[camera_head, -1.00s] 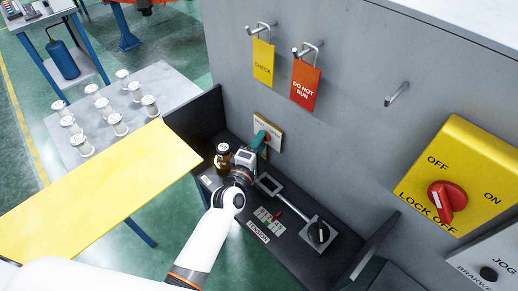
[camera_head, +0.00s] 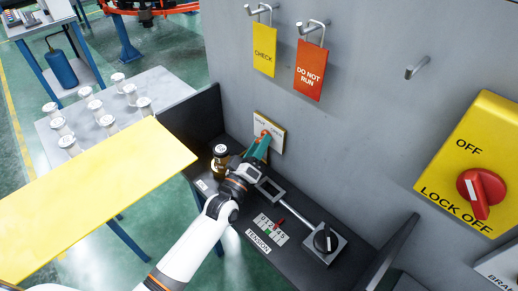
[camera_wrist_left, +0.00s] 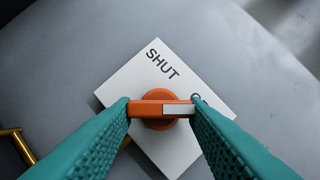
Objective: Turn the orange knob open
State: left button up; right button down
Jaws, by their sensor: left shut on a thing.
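The orange knob (camera_wrist_left: 145,108) sits on a white label plate (camera_wrist_left: 150,75) on the grey panel. In the left wrist view the plate looks tilted, with SHUT at its upper left. The knob's bar lies level, and its white-marked end points right, close to an O whose word is otherwise hidden by a finger. My left gripper (camera_wrist_left: 160,110) has its teal fingers on both ends of the bar and is shut on it. In the head view, the left gripper (camera_head: 258,147) reaches the plate (camera_head: 277,131), and only a little orange (camera_head: 265,133) shows.
A brown bottle (camera_head: 220,160) stands close beside my left wrist on the dark shelf. A lever device with a black knob (camera_head: 325,240) and a TENSION scale (camera_head: 270,230) are to the right. CHECK (camera_head: 264,50) and DO NOT RUN (camera_head: 310,69) tags hang above.

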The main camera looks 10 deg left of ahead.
pick_arm(q)
jog(key=shift+f+m, duration=0.15)
jog(key=shift+m, duration=0.25)
jog(key=o, duration=1)
jog(key=b+v, duration=0.2)
jog(key=v, duration=1)
jog(key=shift+f, duration=0.1)
